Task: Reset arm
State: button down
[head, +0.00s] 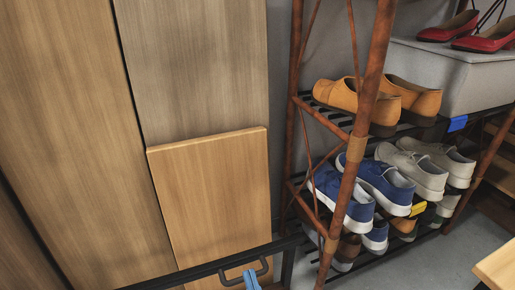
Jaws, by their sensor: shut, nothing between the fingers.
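My gripper and arm do not show in the head view, so I cannot see how the gripper stands relative to anything here. No car door shows either.
Tall wooden panels (75,120) fill the left, with a lower wooden board (215,195) before them. A rust-brown rack (362,110) holds several shoes at right, beside a grey box (455,75). A black rail (205,268) crosses the bottom. Grey floor (430,262) is clear at lower right.

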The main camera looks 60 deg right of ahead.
jog(key=p+v, duration=0.1)
jog(key=v, duration=0.8)
jog(key=shift+s+f, duration=0.2)
jog(key=shift+s, duration=0.05)
